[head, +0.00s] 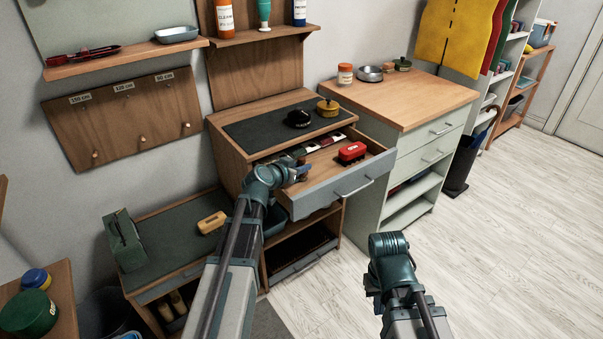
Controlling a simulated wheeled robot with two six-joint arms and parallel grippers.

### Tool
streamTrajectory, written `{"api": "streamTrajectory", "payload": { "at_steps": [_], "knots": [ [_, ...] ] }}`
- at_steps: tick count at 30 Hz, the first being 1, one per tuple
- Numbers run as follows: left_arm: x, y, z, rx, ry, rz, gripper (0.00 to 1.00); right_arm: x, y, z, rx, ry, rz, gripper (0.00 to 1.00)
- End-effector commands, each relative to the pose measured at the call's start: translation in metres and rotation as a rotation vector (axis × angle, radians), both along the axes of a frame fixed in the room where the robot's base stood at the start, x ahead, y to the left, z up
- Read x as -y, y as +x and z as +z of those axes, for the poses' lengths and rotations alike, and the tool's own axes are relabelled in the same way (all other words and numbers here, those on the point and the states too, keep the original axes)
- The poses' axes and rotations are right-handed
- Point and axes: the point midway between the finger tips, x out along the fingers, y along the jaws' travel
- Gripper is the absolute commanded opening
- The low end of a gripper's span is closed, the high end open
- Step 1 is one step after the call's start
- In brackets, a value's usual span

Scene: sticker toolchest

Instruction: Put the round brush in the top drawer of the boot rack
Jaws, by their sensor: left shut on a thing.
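The boot rack (228,150) is a wooden unit with a dark mat on top. Its grey-fronted top drawer (325,197) is pulled open. A red brush-like block (351,153) lies inside the drawer. My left gripper (303,170) is over the drawer's left front part, shut on a small blue-and-brown object mostly hidden by the gripper. I cannot tell whether this is the round brush. A black round item (299,118) and a yellow round item (328,107) sit on the mat. My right gripper (373,287) is low in front of the units; its fingers are not clearly visible.
A pale cabinet with a wooden top (415,97) stands right of the drawer, carrying a jar (345,74) and a small bowl (369,73). A low bench (180,240) at left holds a yellow brush-like item (212,222). The floor at right is clear.

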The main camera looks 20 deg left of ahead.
Motion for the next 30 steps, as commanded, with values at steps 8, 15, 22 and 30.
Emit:
{"api": "streamTrajectory", "payload": {
  "at_steps": [8,15,22,30],
  "knots": [
    [0.000,0.000,-0.001,0.000,0.000,0.000,0.00,0.000,0.000,0.000,0.000,0.000,0.000,0.00],
    [0.000,0.000,-0.002,0.000,0.000,0.000,0.50,0.000,0.000,-0.002,0.000,0.000,0.000,0.00],
    [0.000,0.000,-0.002,0.000,0.000,0.000,0.55,0.000,0.000,-0.002,0.000,0.000,0.000,0.00],
    [-0.003,-0.015,0.009,0.000,-0.001,0.001,0.55,0.000,0.000,0.009,0.000,0.000,0.000,0.00]
  ]
}}
